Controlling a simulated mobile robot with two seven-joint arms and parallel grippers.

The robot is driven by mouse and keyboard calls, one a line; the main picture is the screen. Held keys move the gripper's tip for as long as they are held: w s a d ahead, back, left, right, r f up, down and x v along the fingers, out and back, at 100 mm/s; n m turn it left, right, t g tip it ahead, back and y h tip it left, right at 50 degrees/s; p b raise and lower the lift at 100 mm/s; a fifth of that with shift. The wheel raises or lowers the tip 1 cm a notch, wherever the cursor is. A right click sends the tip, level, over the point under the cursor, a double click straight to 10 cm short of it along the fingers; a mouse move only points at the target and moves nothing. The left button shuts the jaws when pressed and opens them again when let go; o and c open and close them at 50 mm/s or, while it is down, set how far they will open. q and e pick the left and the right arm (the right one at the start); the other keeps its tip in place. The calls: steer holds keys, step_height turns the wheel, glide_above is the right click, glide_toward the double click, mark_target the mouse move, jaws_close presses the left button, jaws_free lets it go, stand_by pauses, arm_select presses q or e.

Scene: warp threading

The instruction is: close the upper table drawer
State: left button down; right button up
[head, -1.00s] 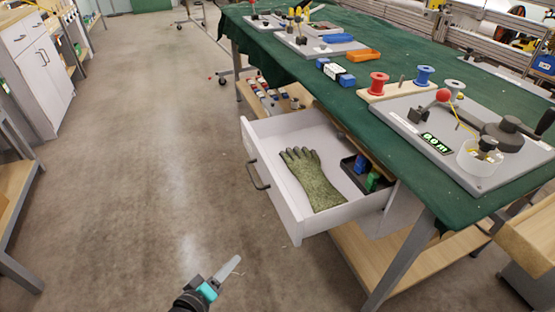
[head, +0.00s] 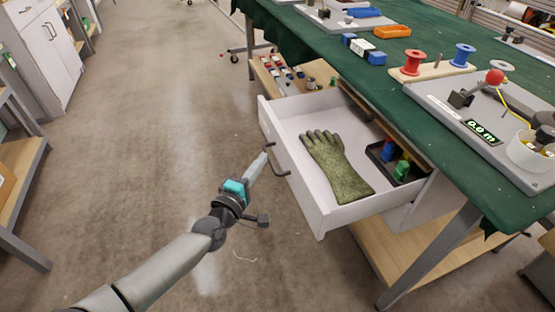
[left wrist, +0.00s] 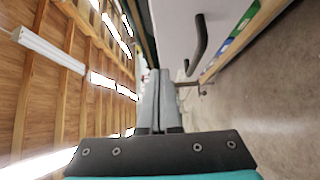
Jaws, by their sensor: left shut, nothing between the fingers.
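The upper table drawer (head: 313,205) is white and stands open, pulled out from under the green-topped table (head: 385,95). Its dark bar handle (head: 279,160) is on the front panel, and it also shows in the left wrist view (left wrist: 197,42). A green glove (head: 337,167) and a black tray (head: 384,158) with small blue and green items lie inside. My left gripper (head: 262,161) is shut and empty, its fingertips just in front of the drawer front, close beside the handle. In the head view I cannot tell whether they touch. My right gripper is out of view.
Spools, a grey board (head: 470,125) and an orange tray (head: 392,31) stand on the table. A wooden lower shelf (head: 385,255) and grey table leg (head: 432,255) are below the drawer. The floor left of the drawer is clear.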

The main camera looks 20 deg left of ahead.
mark_target(285, 146)
arm_select(q)
steer(key=shift+w+d, duration=1.7)
steer(key=shift+d, duration=0.05)
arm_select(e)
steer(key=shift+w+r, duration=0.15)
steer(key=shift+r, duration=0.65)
arm_select(q)
steer(key=shift+d, duration=0.1)
